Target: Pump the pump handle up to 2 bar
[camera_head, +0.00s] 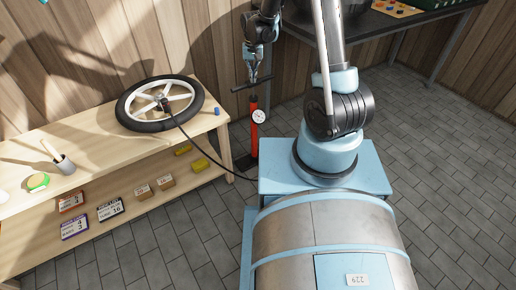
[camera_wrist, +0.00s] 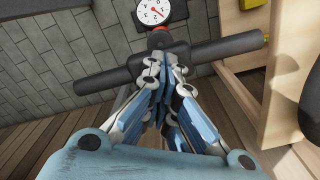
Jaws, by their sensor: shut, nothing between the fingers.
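The red floor pump (camera_head: 253,140) stands upright on the floor by the right end of the bench. Its dark T-shaped handle (camera_head: 239,89) lies across its top and also spans the wrist view (camera_wrist: 215,50). My gripper (camera_head: 253,79) is right above the middle of the handle, pointing down. In the wrist view its fingers (camera_wrist: 163,72) are shut together over the middle of the bar with nothing between them. I cannot tell whether they touch it. The round white gauge (camera_head: 259,116) also shows in the wrist view (camera_wrist: 153,10), cut at the top; I cannot read its value.
A black hose (camera_head: 205,158) runs from the pump to the spoked wheel (camera_head: 142,117) on the wooden bench (camera_head: 95,150). Boxes and labels sit on the lower shelf. A dark table (camera_head: 400,22) stands at the back right. The tiled floor right of the pump is clear.

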